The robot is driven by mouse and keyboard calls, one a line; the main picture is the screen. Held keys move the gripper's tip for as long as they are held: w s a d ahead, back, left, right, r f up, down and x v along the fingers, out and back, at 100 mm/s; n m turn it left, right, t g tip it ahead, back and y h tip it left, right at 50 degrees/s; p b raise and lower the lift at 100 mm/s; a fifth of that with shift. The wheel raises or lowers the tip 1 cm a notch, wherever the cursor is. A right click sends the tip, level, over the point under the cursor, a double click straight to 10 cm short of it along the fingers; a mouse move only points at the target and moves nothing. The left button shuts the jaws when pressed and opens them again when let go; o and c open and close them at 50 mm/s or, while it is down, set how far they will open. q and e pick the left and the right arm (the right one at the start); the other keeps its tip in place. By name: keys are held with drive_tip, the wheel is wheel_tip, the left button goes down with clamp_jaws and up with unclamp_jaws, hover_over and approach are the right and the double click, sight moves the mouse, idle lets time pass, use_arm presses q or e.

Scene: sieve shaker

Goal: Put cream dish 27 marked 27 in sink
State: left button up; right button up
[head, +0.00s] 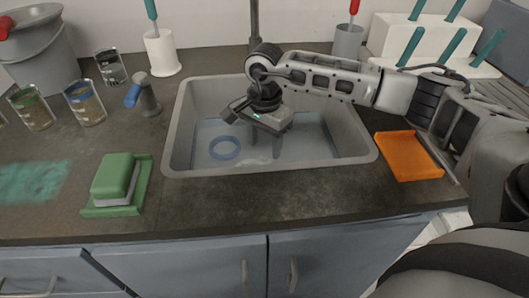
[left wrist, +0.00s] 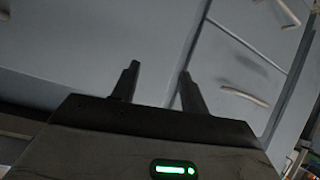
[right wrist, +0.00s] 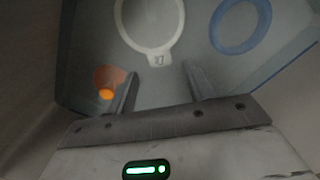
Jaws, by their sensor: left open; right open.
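A round cream dish with a small marked tab (right wrist: 160,56) lies in the sink in the right wrist view. The mark is too small to read surely. In the head view I cannot make the dish out. The grey sink (head: 170,140) is set in the dark counter and holds what looks like shallow water. My right gripper (head: 264,150) is open and empty, pointing down inside the sink. Its fingers (right wrist: 160,80) appear just short of the dish's tab, apart from it. My left gripper (left wrist: 158,75) is open and empty in front of cabinet doors, outside the head view.
A blue ring (head: 225,158) lies in the sink near the dish; an orange item (right wrist: 107,94) also shows there. A green sponge on a green tray (head: 145,190) stands left of the sink, an orange tray (head: 408,155) right.

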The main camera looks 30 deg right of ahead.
use_arm(q)
drive_tip(key=shift+s+a+r, duration=0.15)
drive_tip(key=shift+a+r, duration=0.15)
drive_tip(key=shift+r, duration=0.35)
use_arm(e)
wheel_tip(320, 180, up, 7)
drive_tip(key=shift+f, duration=0.15)
